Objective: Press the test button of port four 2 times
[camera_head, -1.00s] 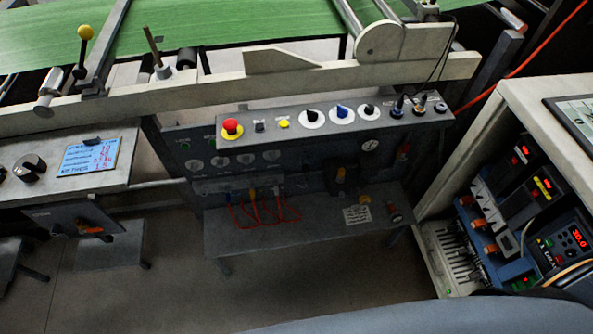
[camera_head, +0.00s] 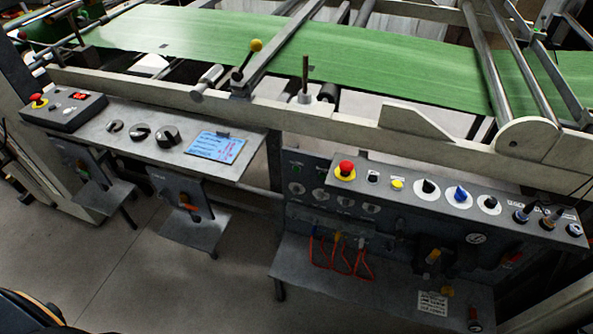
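A grey control panel (camera_head: 420,187) on the right carries a red mushroom button on a yellow base (camera_head: 345,171), a small yellow button (camera_head: 397,184), several rotary knobs and several round sockets (camera_head: 547,223) at its right end. Below it is an upright board (camera_head: 297,213) with small white dials and a green indicator, and red looped cables (camera_head: 340,258) hanging from plugs. The labels are too small to read, so I cannot tell which part is port four or its test button. Neither of my grippers is in view.
A left console (camera_head: 175,155) holds black knobs and a blue card (camera_head: 216,147); a box with another red button (camera_head: 38,101) stands at its far left. A beige rail and green web (camera_head: 300,60) run behind. Bare floor (camera_head: 150,280) lies in front.

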